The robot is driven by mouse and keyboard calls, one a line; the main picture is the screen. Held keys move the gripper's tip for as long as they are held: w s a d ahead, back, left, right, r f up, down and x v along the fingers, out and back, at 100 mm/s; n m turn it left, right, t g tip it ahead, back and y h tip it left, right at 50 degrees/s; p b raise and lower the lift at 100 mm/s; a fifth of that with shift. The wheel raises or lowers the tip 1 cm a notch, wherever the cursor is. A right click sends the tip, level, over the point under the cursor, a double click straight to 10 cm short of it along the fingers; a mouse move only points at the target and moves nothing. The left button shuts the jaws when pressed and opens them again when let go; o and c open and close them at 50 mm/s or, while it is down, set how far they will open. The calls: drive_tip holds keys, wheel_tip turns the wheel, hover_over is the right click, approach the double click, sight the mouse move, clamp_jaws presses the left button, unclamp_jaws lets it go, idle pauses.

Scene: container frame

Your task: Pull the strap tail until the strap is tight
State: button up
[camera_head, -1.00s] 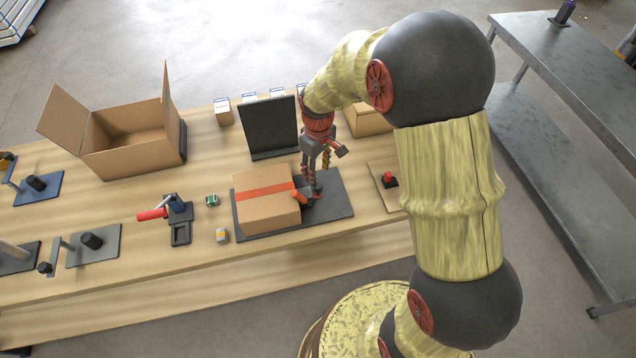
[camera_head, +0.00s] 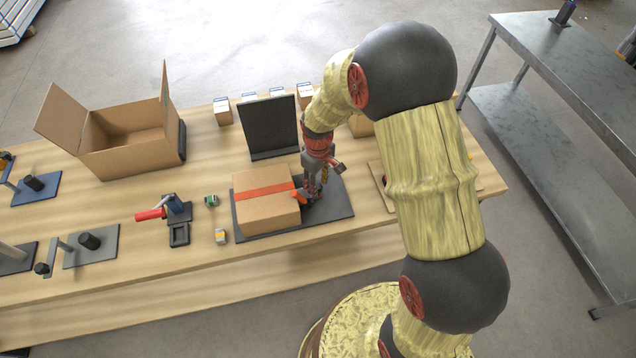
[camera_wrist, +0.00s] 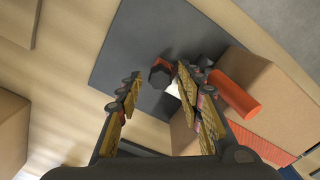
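A cardboard box (camera_head: 268,212) lies on a dark grey plate (camera_head: 337,207) with an orange strap (camera_head: 262,191) across its top. In the wrist view the box (camera_wrist: 262,72) is at right and the strap (camera_wrist: 262,139) crosses it at lower right. An orange cylindrical part (camera_wrist: 236,95) sticks out beside the box, next to my right finger. A dark knob-like part (camera_wrist: 159,75) shows between the fingertips. My gripper (camera_head: 314,192) is low at the box's right side; in the wrist view its fingers (camera_wrist: 160,88) are apart. I see nothing clearly held. The strap tail cannot be made out.
A black upright panel (camera_head: 271,126) stands behind the box, and an open carton (camera_head: 128,150) is at the back left. A metal table (camera_head: 560,85) stands at right.

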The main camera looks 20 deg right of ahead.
clamp_jaws()
idle(0.7)
